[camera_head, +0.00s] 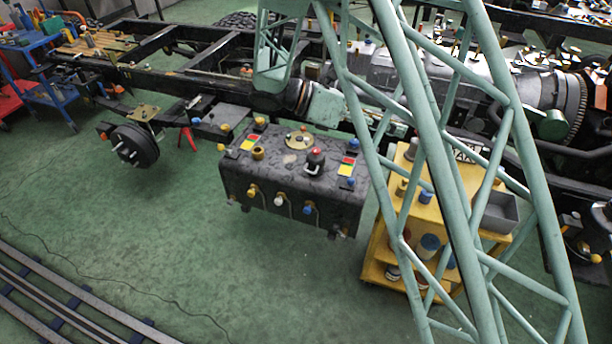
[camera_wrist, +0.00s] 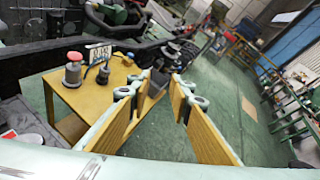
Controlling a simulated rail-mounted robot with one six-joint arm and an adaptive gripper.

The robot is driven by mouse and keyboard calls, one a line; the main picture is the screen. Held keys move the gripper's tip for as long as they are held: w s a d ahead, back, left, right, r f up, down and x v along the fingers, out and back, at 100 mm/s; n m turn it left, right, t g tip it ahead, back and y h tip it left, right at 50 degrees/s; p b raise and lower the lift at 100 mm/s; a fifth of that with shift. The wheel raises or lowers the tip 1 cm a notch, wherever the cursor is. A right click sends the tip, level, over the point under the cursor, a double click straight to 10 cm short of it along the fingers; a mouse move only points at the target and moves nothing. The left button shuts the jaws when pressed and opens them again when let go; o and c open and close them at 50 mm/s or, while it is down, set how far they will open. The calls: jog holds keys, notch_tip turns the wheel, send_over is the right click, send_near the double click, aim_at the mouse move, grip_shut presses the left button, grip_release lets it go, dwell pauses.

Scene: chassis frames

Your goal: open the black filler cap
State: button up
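A dark grey tank (camera_head: 285,185) stands beside the chassis frame in the head view. On its top is a dark knob-like fitting with a red top (camera_head: 316,158); I cannot tell for sure whether it is the black filler cap. A round brass-coloured disc (camera_head: 299,140) and a small brass fitting (camera_head: 258,153) are also on the tank top. My gripper (camera_wrist: 164,88) is open and empty in the wrist view, its yellow-padded fingers wide apart. No tank fitting is between the fingers. I cannot make out my gripper in the head view.
A yellow cart (camera_head: 375,255) with cans and a grey tray (camera_head: 497,212) stands right of the tank. In the wrist view, a yellow table (camera_wrist: 62,98) holds a red-topped grey cylinder (camera_wrist: 73,70). Green floor (camera_head: 150,235) is clear left of the tank. Teal lattice beams block the right side.

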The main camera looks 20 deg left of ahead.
jog(key=s+a+f+n+t+y, duration=0.2)
jog(key=a+f+n+t, duration=0.5)
jog(key=a+f+n, duration=0.4)
jog(key=s+a+f+n+t+y+b, duration=0.1)
jog(key=s+a+f+n+t+y, duration=0.2)
jog(key=a+f, duration=1.8)
notch_tip(320, 180, down, 4)
jog(key=s+n+t, duration=0.1)
jog(key=n+t, duration=0.3)
jog(key=n, duration=0.4)
jog(key=shift+w+d, duration=0.15)
jog(key=shift+w, duration=0.05)
jog(key=b+x, duration=0.2)
jog(key=x, duration=1.1)
jog(key=shift+w, duration=0.2)
grip_shut()
